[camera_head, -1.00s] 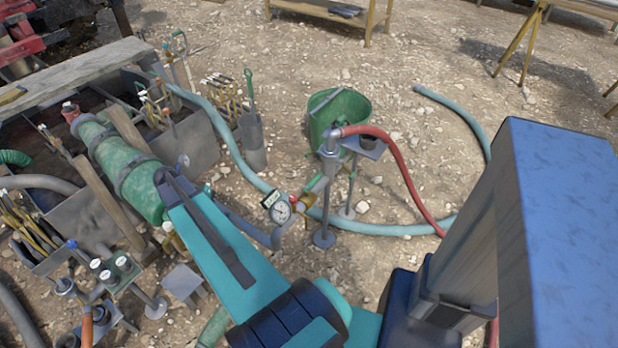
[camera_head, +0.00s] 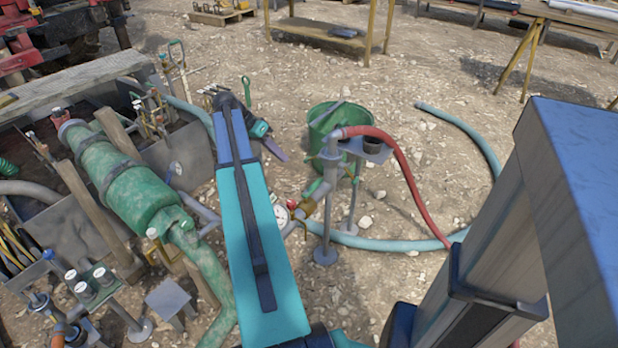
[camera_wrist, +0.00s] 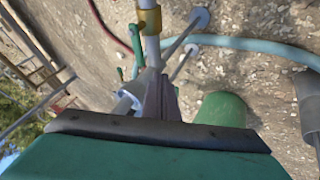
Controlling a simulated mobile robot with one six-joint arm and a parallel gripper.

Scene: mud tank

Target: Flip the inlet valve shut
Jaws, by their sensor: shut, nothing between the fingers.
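A brass valve body (camera_head: 307,207) sits on the pipe beside the pressure gauge (camera_head: 282,217), low on the grey standpipe. In the wrist view a brass fitting (camera_wrist: 149,20) shows at the top, with a green lever (camera_wrist: 135,42) below and left of it, along the grey pipe. Which way the lever lies against the pipe is hard to tell. My gripper (camera_head: 275,150) is left of the standpipe, apart from it in the head view. In the wrist view its fingers (camera_wrist: 160,98) are together and empty, pointing toward the pipework.
A red hose (camera_head: 400,165) curves from the standpipe top. A green bucket (camera_head: 340,118) stands behind it, and a pale blue hose (camera_head: 385,243) lies on the gravel. The green pump cylinder (camera_head: 120,180) and tank are at left. Open gravel lies to the right.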

